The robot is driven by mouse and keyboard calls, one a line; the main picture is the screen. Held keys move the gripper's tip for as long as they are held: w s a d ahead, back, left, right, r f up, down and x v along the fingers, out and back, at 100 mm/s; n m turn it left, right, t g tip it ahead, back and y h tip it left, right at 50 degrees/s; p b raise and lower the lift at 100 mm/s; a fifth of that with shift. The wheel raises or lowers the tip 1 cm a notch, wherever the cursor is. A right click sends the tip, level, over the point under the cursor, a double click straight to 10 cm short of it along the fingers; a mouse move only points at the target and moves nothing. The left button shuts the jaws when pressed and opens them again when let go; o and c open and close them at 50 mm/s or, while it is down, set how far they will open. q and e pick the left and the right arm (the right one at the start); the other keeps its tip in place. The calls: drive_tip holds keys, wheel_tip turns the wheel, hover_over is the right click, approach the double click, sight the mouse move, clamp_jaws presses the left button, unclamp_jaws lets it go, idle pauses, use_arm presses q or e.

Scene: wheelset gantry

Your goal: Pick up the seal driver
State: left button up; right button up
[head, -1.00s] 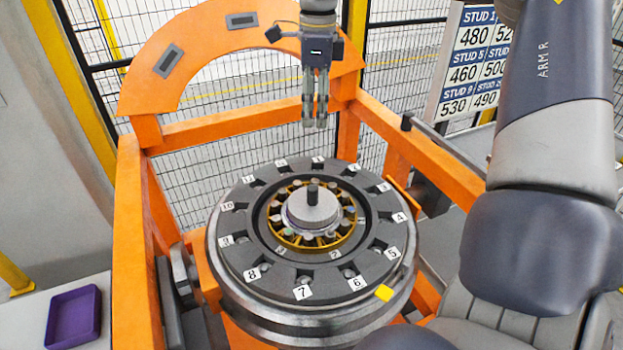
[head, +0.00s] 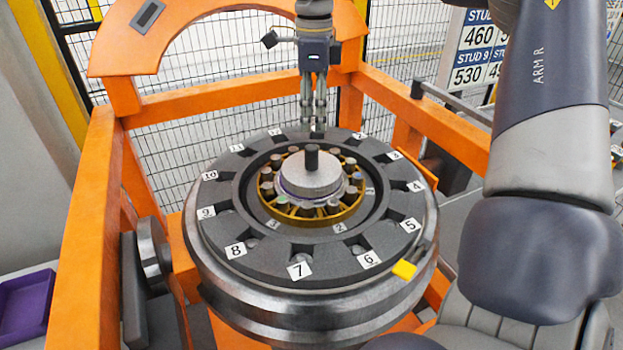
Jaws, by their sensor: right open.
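The seal driver (head: 310,178) appears to be the light grey round piece with a dark upright knob at the centre of the hub. It sits inside a yellow ring (head: 328,218) with several small cylinders around it. My right gripper (head: 312,128) points down, its fingers open and empty. In the picture its fingertips are just above the knob, apparently behind it; the exact gap cannot be told. My left gripper is not in view.
A dark ring with numbered tags (head: 335,257) surrounds the hub on a large steel wheel (head: 300,325). An orange frame (head: 90,240) encloses it. A yellow block (head: 404,270) is at the ring's front right. A purple tray (head: 27,308) lies at lower left.

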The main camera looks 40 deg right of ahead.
sight(312, 147)
wheel_tip(312, 147, down, 6)
drive_tip(key=shift+d+r+p, duration=0.1)
drive_tip(key=shift+r+p, duration=0.1)
drive_tip(key=shift+p, duration=0.2)
drive_tip(key=shift+w+f+p, duration=0.1)
drive_tip(key=shift+f+p, duration=0.25)
drive_tip(key=shift+f, duration=0.2)
drive_tip(key=f, duration=0.1)
drive_tip(key=f+p, duration=0.1)
drive_tip(key=f, duration=0.1)
drive_tip(key=shift+w+f, duration=0.25)
drive_tip(key=shift+w, duration=0.05)
drive_tip(key=shift+d+f, duration=0.1)
drive_tip(key=shift+f, duration=0.35)
clamp_jaws()
